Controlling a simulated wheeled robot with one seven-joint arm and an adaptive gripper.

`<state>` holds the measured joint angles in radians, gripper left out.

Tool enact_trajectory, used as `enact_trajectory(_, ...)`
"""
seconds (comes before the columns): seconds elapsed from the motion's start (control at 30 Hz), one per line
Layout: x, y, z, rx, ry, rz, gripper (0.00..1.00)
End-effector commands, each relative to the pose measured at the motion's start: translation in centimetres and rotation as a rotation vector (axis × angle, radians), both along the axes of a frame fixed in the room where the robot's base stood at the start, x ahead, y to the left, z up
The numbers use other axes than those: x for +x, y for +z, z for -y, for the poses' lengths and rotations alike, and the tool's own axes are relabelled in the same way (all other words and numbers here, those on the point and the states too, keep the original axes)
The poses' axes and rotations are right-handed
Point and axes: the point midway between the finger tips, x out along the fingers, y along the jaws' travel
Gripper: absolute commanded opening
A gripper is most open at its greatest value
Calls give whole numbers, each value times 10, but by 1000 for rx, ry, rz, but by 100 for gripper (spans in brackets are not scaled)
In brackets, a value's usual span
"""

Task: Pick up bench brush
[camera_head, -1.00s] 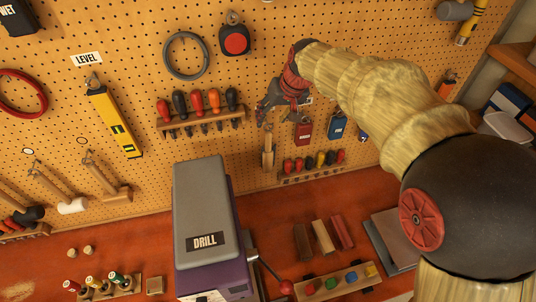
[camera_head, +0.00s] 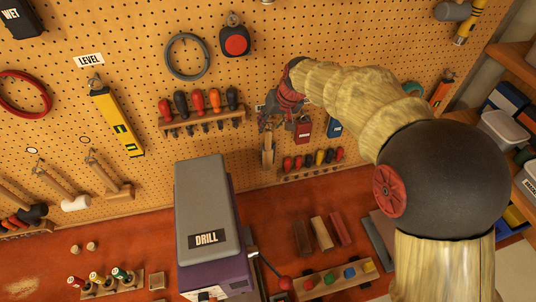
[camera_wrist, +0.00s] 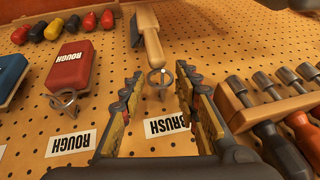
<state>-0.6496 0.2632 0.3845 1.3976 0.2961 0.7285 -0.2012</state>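The bench brush (camera_head: 268,152) hangs on the pegboard, its wooden body showing just below my gripper (camera_head: 276,122) in the head view. In the wrist view the brush (camera_wrist: 150,40) has a pale wooden handle and dark bristles along one side, and its end meets a metal ring hook (camera_wrist: 160,78). A white BRUSH label (camera_wrist: 168,126) is on the board between my fingers. My gripper (camera_wrist: 161,88) is open, its two fingers on either side of the hook with nothing between the pads. The brush handle lies just beyond the fingertips. I cannot tell whether anything touches.
A rack of screwdrivers (camera_head: 200,118) is close on the left in the head view; its wooden holder (camera_wrist: 262,108) is close to the right finger in the wrist view. A red ROUGH block (camera_wrist: 77,63) hangs on the other side. The drill (camera_head: 205,215) stands on the bench below.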

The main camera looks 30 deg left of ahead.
Motion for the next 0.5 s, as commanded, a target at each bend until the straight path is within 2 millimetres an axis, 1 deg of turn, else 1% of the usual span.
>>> enact_trajectory(0.07, 0, 0, 0, 0, 0, 0, 25)
enact_trajectory(0.5, 0, 0, 0, 0, 0, 0, 0)
